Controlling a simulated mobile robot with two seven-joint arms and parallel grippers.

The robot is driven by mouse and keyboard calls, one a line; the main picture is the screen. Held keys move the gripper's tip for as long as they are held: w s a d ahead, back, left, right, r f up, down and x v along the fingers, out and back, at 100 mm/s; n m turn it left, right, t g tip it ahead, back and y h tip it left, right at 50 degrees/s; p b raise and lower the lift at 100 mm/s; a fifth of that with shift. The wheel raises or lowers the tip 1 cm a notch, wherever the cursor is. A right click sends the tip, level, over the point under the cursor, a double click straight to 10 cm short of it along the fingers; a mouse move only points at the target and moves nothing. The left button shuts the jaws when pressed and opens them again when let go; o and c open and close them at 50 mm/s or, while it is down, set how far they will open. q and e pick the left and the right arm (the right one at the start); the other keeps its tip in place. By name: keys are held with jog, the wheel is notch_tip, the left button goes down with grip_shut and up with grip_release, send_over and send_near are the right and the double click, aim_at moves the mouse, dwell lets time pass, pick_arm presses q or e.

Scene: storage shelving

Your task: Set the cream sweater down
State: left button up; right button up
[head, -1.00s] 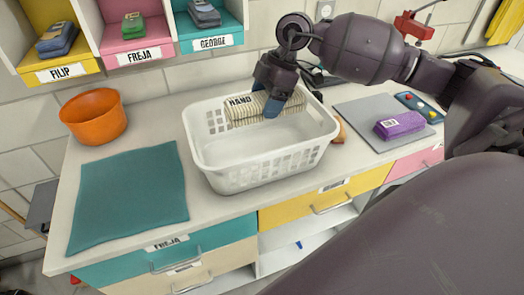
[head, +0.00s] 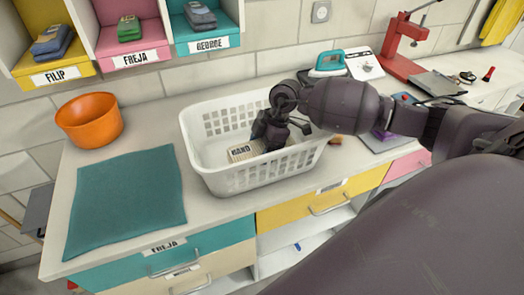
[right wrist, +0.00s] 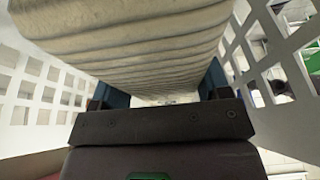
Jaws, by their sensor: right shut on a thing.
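The cream sweater (head: 243,152) is a folded, ribbed bundle with a "HAND" label. It is low inside the white laundry basket (head: 255,181) in the head view. My right gripper (head: 268,143) reaches down into the basket and is shut on the sweater. In the right wrist view the sweater (right wrist: 130,45) fills the space between the blue fingertips, with the basket's slotted walls (right wrist: 35,80) on both sides. I cannot tell whether the sweater touches the basket floor. My left gripper is not in view.
A teal cloth (head: 125,205) lies left of the basket, and an orange bowl (head: 90,119) stands behind it. A teal iron (head: 327,63) and a red press (head: 402,45) stand at the back right.

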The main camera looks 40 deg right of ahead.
jog(key=shift+f, duration=0.65)
jog(key=shift+f, duration=0.65)
jog(key=o, duration=1.1)
jog(key=shift+c, duration=0.2)
jog(key=shift+r, duration=0.65)
jog(key=v, duration=1.2)
jog(key=shift+d, duration=0.1)
jog(key=shift+f, duration=0.1)
